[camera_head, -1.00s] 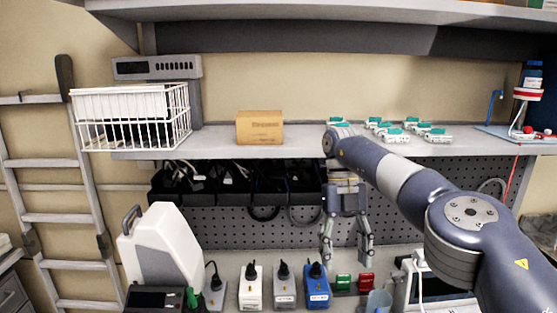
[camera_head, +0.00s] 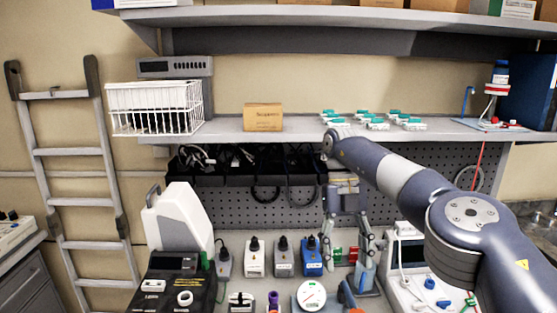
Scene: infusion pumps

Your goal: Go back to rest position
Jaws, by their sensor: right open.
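My right arm comes in from the right edge. Its gripper (camera_head: 347,262) hangs pointing down in front of the pegboard, above the lower worktop. Its two fingers are apart, and I see nothing held between them. A red block and a green block show on the worktop behind the fingers. My left arm and gripper are not in view.
The shelf (camera_head: 230,133) holds a cardboard box (camera_head: 263,117), a wire basket (camera_head: 155,108) and several teal-capped items (camera_head: 376,122). Below stand a white jug (camera_head: 178,220), several pumps including a blue one (camera_head: 311,258), and a round dial (camera_head: 311,296). A ladder (camera_head: 75,180) leans at left.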

